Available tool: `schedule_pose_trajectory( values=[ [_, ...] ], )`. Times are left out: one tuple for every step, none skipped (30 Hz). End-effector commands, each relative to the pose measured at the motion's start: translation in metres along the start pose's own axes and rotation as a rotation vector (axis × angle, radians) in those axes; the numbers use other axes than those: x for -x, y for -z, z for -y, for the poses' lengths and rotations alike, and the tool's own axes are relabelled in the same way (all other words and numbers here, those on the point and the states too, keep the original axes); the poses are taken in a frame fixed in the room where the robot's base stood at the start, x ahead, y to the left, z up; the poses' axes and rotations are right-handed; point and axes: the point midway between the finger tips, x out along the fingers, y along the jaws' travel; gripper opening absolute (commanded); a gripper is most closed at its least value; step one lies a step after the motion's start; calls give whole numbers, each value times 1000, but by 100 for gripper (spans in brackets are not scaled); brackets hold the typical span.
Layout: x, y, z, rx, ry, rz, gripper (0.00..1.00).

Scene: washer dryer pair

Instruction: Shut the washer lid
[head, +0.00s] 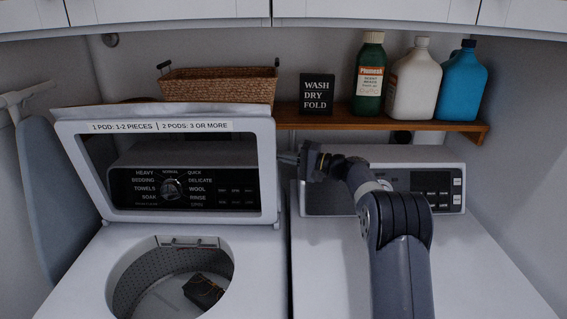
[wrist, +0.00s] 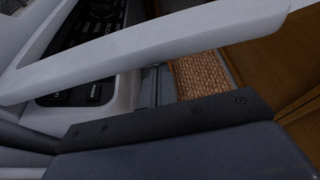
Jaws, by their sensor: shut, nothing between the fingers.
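The washer lid (head: 268,185) stands raised, tilted up at the back of the washer (head: 262,270) on the left. It is a white frame with a see-through window, and the control panel shows through it. A label strip runs along its top edge. The round tub opening below is uncovered. My gripper (head: 287,158) is shut and empty, pointing left at the lid's right edge. I cannot tell whether it touches the lid. In the wrist view, the lid's white frame (wrist: 150,50) crosses close in front of my gripper.
A dark item (head: 203,290) lies in the tub. The dryer (head: 335,265) stands at right, under my arm. Behind, a wooden shelf (head: 455,126) holds a wicker basket (head: 222,87), a black sign (head: 317,93) and several bottles (head: 415,82). An ironing board (head: 50,190) leans at left.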

Motion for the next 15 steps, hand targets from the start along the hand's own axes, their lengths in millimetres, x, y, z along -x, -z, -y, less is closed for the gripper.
schedule_pose_trajectory(
  values=[
    [2,-6,-8,16,5,2,0],
    [3,-9,-9,26,9,2,0],
    [4,-13,-9,39,13,2,0],
    [5,-16,-9,50,17,2,0],
    [6,-18,-10,61,20,2,0],
    [8,-22,-10,74,25,2,0],
    [9,-25,-10,85,29,2,0],
    [10,-28,-10,97,33,2,0],
    [11,-32,-10,110,38,2,0],
    [12,-34,-10,121,42,2,0],
    [13,-37,-10,131,46,2,0],
    [14,-41,-10,146,50,1,0],
    [15,-44,-11,156,54,1,0],
    [16,-46,-11,167,57,1,0],
    [17,-50,-11,182,62,2,0]
  ],
)
